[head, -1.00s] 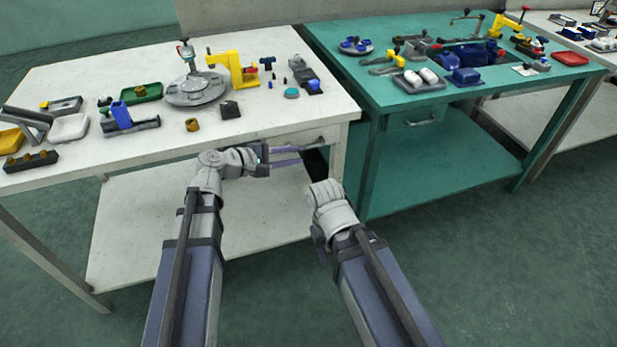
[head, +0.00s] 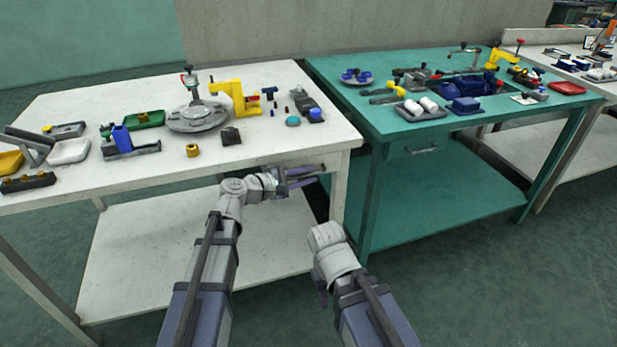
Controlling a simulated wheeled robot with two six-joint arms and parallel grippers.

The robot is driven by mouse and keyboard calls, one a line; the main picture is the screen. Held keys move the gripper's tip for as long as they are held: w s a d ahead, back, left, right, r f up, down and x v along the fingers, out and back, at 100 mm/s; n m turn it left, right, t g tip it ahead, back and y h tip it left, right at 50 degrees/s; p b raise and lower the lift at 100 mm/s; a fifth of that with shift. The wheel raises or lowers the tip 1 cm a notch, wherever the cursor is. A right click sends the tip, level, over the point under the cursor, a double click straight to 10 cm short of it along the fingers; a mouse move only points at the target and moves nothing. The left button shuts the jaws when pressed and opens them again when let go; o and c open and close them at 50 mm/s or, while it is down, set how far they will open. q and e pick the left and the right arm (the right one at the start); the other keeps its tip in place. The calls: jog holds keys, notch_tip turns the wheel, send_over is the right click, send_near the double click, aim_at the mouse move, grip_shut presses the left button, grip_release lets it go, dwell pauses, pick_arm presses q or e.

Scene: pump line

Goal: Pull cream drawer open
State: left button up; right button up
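The cream drawer (head: 318,163) sits under the right front edge of the cream table. Its front is mostly covered by my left gripper (head: 316,175), and the handle is hard to make out. The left gripper's two fingers point right, one above the other with a gap between them, close in front of the drawer. I cannot tell whether they touch the handle. My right gripper (head: 322,292) hangs low between the tables, mostly hidden behind its own wrist.
The cream table (head: 265,142) holds a yellow press (head: 237,97), a round grey plate (head: 198,117) and several small parts. The teal table (head: 390,122) on the right has its own drawer (head: 424,148) with a handle. Floor is clear between my arms and the tables.

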pick_arm(q)
jog(key=shift+w+d, duration=0.15)
jog(key=shift+d, duration=0.05)
grip_shut()
dwell(1.4)
